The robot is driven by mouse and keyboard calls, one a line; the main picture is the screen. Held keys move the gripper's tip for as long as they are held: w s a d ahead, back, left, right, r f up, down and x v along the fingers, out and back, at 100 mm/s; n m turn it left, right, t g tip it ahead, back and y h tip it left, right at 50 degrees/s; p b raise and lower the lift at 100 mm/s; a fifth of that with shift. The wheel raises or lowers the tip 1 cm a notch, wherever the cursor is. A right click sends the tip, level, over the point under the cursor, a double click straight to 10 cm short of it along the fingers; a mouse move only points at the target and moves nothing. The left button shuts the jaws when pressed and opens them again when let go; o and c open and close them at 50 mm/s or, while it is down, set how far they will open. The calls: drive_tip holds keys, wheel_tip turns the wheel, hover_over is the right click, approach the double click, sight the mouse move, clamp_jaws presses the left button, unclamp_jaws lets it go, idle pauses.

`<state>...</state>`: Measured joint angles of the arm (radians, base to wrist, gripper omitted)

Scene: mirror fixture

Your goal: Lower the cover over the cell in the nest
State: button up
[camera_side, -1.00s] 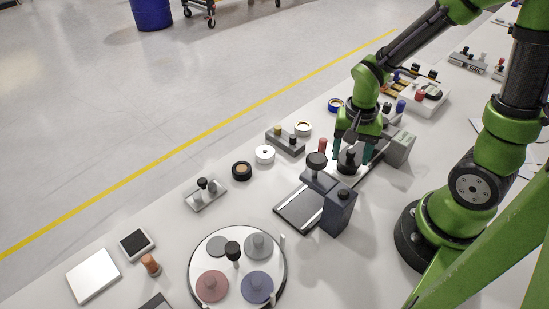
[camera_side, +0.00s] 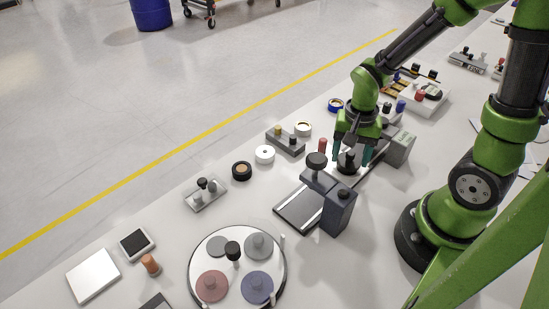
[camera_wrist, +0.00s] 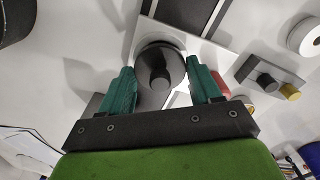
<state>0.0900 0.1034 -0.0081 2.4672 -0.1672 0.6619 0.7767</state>
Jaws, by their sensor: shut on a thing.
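My gripper (camera_side: 352,152) points down over the far part of the bench fixture, with its teal fingers on either side of a black round cover with a knob (camera_side: 347,163). In the wrist view the cover (camera_wrist: 160,67) sits between the fingertips (camera_wrist: 162,85), and the gripper is shut on it. The nest and the cell are hidden under the cover and fingers, and I cannot tell whether the cover touches what is below.
A dark grey block with a black knob (camera_side: 338,208) stands close in front of my gripper. A red cylinder (camera_side: 322,146) and a grey block with small knobs (camera_side: 286,141) lie to the left.

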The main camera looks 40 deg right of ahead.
drive_tip(key=shift+f, duration=0.1)
drive_tip(key=o, duration=1.2)
drive_tip(key=shift+r, duration=3.5)
drive_tip(key=shift+a+n, duration=0.15)
drive_tip(key=shift+n, duration=0.55)
drive_tip(key=a+r+n+t, duration=0.1)
drive_tip(key=r+n+t, duration=0.1)
drive_tip(key=r, duration=0.2)
drive_tip(key=s+a+r+n+t+y, duration=0.1)
drive_tip(key=a+r+n+t, duration=0.1)
drive_tip(key=r, duration=0.2)
drive_tip(key=a+r+n+t+y, duration=0.1)
drive_tip(key=a+r+n+t, duration=0.1)
drive_tip(key=r, duration=0.3)
drive_tip(key=shift+s+a+n+t, duration=0.2)
drive_tip(key=shift+n+t, duration=0.1)
drive_tip(key=shift+t, duration=0.3)
